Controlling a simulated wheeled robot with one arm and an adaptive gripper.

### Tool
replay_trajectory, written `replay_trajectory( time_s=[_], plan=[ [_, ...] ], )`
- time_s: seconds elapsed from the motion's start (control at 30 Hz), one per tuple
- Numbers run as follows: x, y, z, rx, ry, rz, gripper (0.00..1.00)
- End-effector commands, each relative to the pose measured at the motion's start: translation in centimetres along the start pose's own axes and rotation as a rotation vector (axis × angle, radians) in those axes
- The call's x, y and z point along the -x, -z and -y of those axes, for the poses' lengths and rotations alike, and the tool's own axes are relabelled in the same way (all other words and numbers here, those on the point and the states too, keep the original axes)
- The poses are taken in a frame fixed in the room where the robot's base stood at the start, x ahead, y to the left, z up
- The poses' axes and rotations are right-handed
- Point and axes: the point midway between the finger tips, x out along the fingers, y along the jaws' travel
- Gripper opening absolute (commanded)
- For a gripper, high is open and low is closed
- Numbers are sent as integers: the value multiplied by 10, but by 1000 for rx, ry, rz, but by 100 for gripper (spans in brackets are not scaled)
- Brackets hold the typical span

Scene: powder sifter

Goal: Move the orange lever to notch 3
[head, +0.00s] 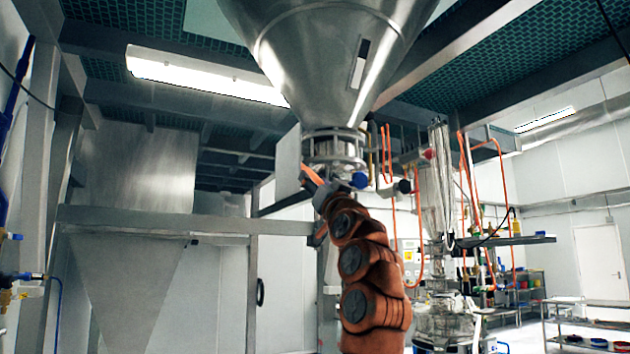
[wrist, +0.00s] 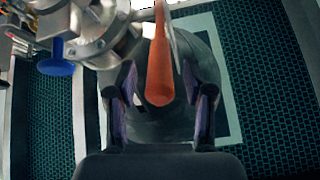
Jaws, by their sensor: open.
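The orange lever (head: 313,175) sticks out beside a grey plate (head: 288,165) under the big steel hopper in the head view. In the wrist view the orange lever (wrist: 160,70) hangs down between my two fingers, with a gap on each side. My gripper (wrist: 160,90) is open around its lower end and does not visibly touch it. In the head view my gripper (head: 338,192) is at the lever, partly hidden by my orange arm. The plate shows edge-on in the wrist view (wrist: 180,45). No notches or notch numbers can be made out.
The steel hopper (head: 325,45) hangs above, with a clamped outlet (head: 335,147) below it. A blue knob (head: 357,180) sits close to the right of my gripper and also shows in the wrist view (wrist: 55,67). Orange hoses (head: 387,150) hang farther right.

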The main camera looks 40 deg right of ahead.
Motion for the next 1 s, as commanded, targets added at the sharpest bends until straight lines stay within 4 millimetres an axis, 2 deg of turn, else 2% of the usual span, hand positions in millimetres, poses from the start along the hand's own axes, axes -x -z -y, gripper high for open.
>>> replay_trajectory(
  time_s=[0.6, 1.0],
  plan=[
    [37, 2, 0, -3, 1, -5, 52],
    [48, 1, 0, 1, 1, -1, 52]
  ],
)
